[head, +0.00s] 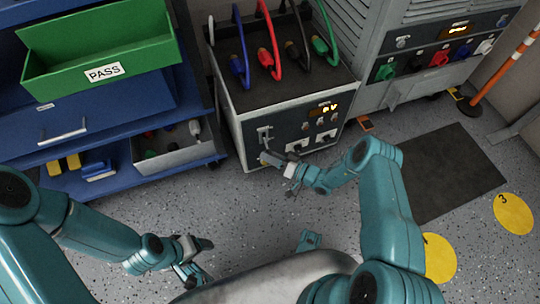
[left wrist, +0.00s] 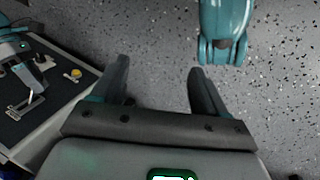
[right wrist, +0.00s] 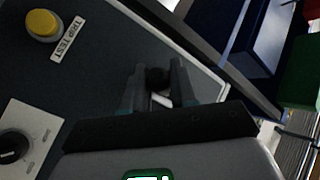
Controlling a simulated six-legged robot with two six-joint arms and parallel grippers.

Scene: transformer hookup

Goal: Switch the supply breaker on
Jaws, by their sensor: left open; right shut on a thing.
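The supply cabinet (head: 240,150) stands at the top centre of the head view, with a small lit display on its front. A white plate with a handle (head: 265,134) is on the left of that front. My right gripper (head: 267,158) is at the lower left of the front, just below that plate. In the right wrist view its fingers (right wrist: 158,90) are shut on a dark rounded knob (right wrist: 158,77), probably the breaker handle's end; the fingers hide most of it. My left gripper (head: 203,258) is open and empty, low over the floor; its fingers (left wrist: 160,82) are apart.
A yellow button (right wrist: 43,24) labelled TRIP TEST and a dark rotary knob (right wrist: 12,146) are on the panel. A blue shelf (head: 110,180) with a green PASS bin (head: 130,40) stands left. A grey cabinet (head: 385,95) stands right. Floor in front is open.

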